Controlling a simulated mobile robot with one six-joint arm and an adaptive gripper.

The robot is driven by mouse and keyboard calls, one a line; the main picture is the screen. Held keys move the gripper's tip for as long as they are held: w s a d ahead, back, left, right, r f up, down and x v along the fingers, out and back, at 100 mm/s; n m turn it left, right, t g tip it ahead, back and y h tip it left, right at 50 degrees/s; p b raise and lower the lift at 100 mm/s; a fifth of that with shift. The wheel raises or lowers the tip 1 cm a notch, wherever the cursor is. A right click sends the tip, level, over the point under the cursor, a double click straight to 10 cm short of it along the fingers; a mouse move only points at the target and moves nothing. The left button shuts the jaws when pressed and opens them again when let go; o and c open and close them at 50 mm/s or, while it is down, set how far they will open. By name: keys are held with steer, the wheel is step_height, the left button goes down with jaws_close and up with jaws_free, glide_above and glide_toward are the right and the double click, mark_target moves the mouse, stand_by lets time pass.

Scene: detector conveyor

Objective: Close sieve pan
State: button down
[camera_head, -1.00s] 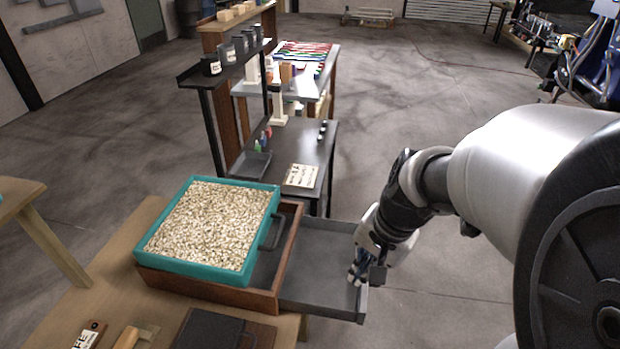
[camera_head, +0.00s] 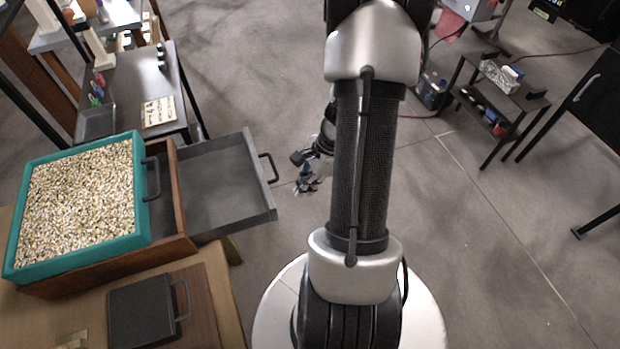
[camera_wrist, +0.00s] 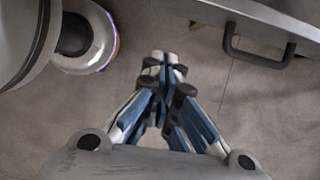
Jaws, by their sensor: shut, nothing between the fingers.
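The sieve pan (camera_head: 215,185) is a grey metal drawer, pulled out to the right from its wooden housing below the teal sieve tray (camera_head: 145,195). Its black handle (camera_head: 268,167) is on the right end of the pan. The pan's edge and handle also show at the top right of the wrist view (camera_wrist: 262,58). My gripper (camera_head: 308,188) is to the right of the handle, apart from it, partly hidden by my arm. In the wrist view my gripper (camera_wrist: 160,62) has its fingertips together with nothing between them, over the floor.
The teal tray is full of pale grains. A dark box (camera_head: 142,312) with a handle lies on the wooden table in front. A dark side table (camera_head: 140,85) stands behind the pan. A small cart (camera_head: 497,108) stands at the far right.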

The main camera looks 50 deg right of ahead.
steer(key=shift+w+a+f+b, duration=0.25)
steer(key=shift+w+a+f, duration=0.2)
steer(key=shift+a, duration=0.25)
steer(key=shift+w+a+f+b, duration=0.3)
steer(key=shift+w+a+f, duration=0.15)
steer(key=shift+a, duration=0.3)
steer(key=shift+w+a+f+b, duration=0.25)
steer(key=shift+w+a+f, duration=0.2)
steer(key=shift+a, duration=0.25)
steer(key=shift+w, duration=0.1)
